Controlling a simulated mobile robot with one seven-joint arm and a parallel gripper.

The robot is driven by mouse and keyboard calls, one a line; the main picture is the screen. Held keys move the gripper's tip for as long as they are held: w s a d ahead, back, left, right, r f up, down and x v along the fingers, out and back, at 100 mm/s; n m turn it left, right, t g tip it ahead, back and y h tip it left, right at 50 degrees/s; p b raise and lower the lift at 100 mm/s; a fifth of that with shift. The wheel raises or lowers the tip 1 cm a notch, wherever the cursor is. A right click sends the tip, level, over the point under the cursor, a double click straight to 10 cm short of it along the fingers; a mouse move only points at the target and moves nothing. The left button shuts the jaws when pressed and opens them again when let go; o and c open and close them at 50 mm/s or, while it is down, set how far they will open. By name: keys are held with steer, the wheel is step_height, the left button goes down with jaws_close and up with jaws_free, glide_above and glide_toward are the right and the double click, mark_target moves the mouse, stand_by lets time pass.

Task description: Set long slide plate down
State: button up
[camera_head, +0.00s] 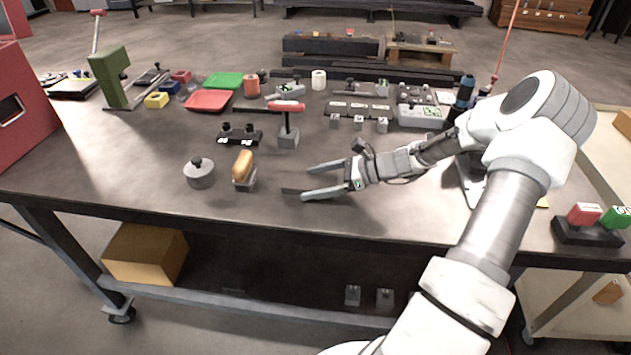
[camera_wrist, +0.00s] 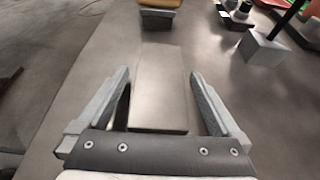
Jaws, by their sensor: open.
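The long slide plate (camera_wrist: 160,88) is a flat grey rectangle between my open fingers in the wrist view. Its far end reaches past the fingertips, and a gap shows beside each finger. It appears to lie flat on the table, though its underside is hidden. In the head view a dark end of the plate (camera_head: 291,191) shows by the fingertips. My gripper (camera_head: 308,182) is open and low over the front middle of the table; it also shows in the wrist view (camera_wrist: 159,75).
A block with a tan rounded top (camera_head: 243,166) stands just left of the plate. A grey knobbed cylinder (camera_head: 199,174) is farther left. A red-handled T-shaped tool in a grey block (camera_head: 288,137) stands behind. The table's front edge (camera_head: 300,229) is close; bare tabletop surrounds the gripper.

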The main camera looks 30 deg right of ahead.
steer(key=v, duration=1.2)
steer(key=shift+p, duration=0.3)
steer(key=shift+a+r, duration=0.1)
